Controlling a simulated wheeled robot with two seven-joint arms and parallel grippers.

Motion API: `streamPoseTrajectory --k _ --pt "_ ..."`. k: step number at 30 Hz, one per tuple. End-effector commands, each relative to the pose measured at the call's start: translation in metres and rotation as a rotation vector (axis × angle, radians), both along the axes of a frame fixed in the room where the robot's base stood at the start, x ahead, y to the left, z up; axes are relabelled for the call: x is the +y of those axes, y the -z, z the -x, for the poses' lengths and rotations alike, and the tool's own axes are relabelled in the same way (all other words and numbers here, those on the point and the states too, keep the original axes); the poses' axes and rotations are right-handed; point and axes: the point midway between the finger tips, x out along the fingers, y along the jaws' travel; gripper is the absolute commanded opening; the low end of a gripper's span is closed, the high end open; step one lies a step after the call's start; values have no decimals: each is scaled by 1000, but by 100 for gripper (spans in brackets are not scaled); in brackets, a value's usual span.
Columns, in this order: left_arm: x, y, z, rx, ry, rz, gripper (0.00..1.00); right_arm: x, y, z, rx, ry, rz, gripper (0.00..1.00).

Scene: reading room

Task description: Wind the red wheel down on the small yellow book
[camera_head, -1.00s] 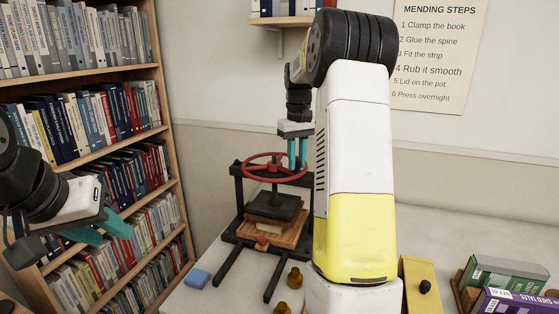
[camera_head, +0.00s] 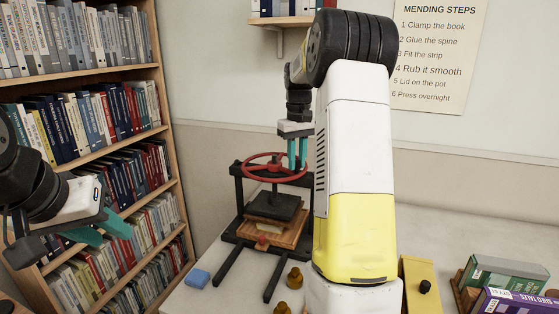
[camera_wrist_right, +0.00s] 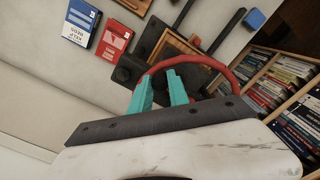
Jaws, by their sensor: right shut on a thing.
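The red wheel (camera_head: 275,168) sits on top of a black press (camera_head: 239,205) on the pale table in the head view. Its curved rim (camera_wrist_right: 215,66) also shows in the right wrist view. My right gripper (camera_head: 298,165) points down at the wheel's right side, its teal fingers (camera_wrist_right: 160,90) shut on the rim. A dark platen (camera_head: 274,207) hangs below the wheel, above wooden boards (camera_head: 284,238). A thin pale layer shows under the platen; I cannot tell whether it is the small yellow book. My left gripper (camera_head: 105,230) is open and empty, away from the press at the left.
A blue block (camera_head: 197,278) and small amber-brown pieces (camera_head: 294,278) lie near the press feet. A yellow box with a black knob (camera_head: 418,285) and books (camera_head: 508,273) are at the right. A full bookcase (camera_head: 160,130) stands left. My right arm hides part of the table.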

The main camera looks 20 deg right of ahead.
Motion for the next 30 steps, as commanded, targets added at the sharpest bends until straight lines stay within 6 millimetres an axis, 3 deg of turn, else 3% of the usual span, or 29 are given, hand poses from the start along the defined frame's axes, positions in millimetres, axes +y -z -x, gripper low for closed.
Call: streamPoseTrajectory --k 20,30 --pt "0 0 0 0 0 0 36 2 -1 1 -3 24 1 0" --pt "0 0 0 0 0 0 36 20 -1 7 -3 215 0 0"
